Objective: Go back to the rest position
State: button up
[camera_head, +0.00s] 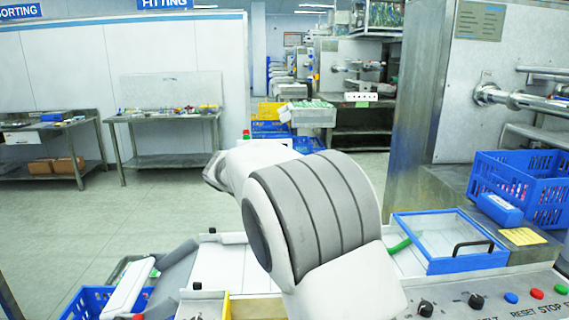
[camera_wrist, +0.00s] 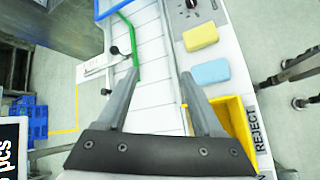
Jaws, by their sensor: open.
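My gripper (camera_wrist: 160,98) shows in the wrist view with its two grey fingers spread apart and nothing between them. It hangs over the white slatted surface (camera_wrist: 148,50) of the machine. In the head view my arm covers the middle of the picture, and the fingertips are hidden there.
A yellow block (camera_wrist: 201,37) and a light blue block (camera_wrist: 211,72) lie beside a yellow bin (camera_wrist: 236,118) marked REJECT. A blue-framed clear lid (camera_head: 447,240) with a black handle and a blue crate (camera_head: 522,185) stand at right. Control buttons (camera_head: 511,297) line the front. Open floor lies at left.

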jog(key=s+d+r+m+y+p, duration=0.1)
jog(key=s+d+r+m+y, duration=0.3)
jog(key=s, duration=0.4)
jog(key=s+d+r+m+y+p, duration=0.2)
jog(key=s+d+r+m, duration=0.1)
jog(key=s+d, duration=0.35)
jog(key=s+m+t+y+p, duration=0.2)
jog(key=s+m, duration=0.5)
jog(key=s, duration=0.9)
jog(key=shift+s+a+t+y, duration=0.2)
jog(key=shift+a+t+y, duration=0.1)
jog(key=shift+y, duration=0.1)
jog(key=shift+f, duration=0.1)
